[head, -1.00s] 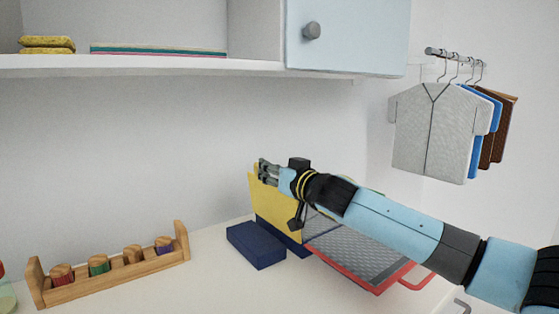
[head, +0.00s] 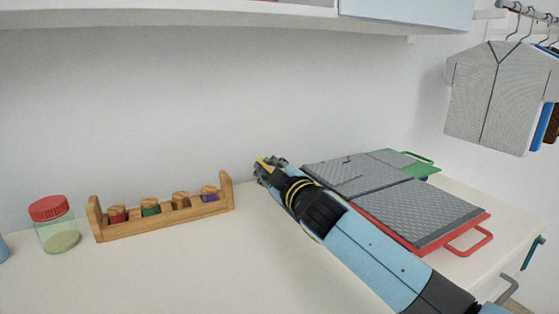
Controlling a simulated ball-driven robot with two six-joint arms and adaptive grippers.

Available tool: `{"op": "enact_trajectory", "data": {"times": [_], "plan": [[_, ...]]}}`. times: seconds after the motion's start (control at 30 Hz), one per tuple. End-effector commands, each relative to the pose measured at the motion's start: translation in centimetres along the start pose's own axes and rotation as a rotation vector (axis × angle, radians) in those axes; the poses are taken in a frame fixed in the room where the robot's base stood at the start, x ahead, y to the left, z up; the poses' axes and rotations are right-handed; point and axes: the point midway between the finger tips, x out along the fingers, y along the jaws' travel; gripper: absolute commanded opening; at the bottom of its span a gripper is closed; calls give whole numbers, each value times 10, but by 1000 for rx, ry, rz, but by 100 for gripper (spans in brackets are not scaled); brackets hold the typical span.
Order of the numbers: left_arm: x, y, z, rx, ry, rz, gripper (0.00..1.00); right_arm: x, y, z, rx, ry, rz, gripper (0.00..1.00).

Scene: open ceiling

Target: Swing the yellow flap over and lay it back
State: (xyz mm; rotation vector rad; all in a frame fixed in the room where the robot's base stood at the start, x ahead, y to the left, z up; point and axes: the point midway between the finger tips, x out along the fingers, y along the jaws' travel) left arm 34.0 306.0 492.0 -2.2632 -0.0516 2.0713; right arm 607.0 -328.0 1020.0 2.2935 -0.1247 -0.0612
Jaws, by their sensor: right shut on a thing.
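My right gripper (head: 268,169) is shut on the yellow flap (head: 266,164). Only a small yellow strip of the flap shows at the fingers; the rest is hidden behind my gripper and forearm. Its tilt cannot be told. The dark blue block seen earlier is hidden now. My left gripper is not in view.
A wooden rack (head: 165,226) with several coloured-banded pegs stands left of my gripper, and a red-lidded jar (head: 55,225) further left. A red handle (head: 468,240) and a green handle (head: 420,160) stick out at right. The counter (head: 190,275) in front is clear.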

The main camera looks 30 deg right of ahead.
Motion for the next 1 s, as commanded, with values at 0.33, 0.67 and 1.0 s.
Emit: {"op": "enact_trajectory", "data": {"times": [0.33,0.67,1.0], "plan": [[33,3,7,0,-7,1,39,0,-42,17,-255,1,0,0],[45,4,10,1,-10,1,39,0,-56,25,-376,1,1,0],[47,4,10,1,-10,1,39,0,-57,26,-396,1,1,0]]}}
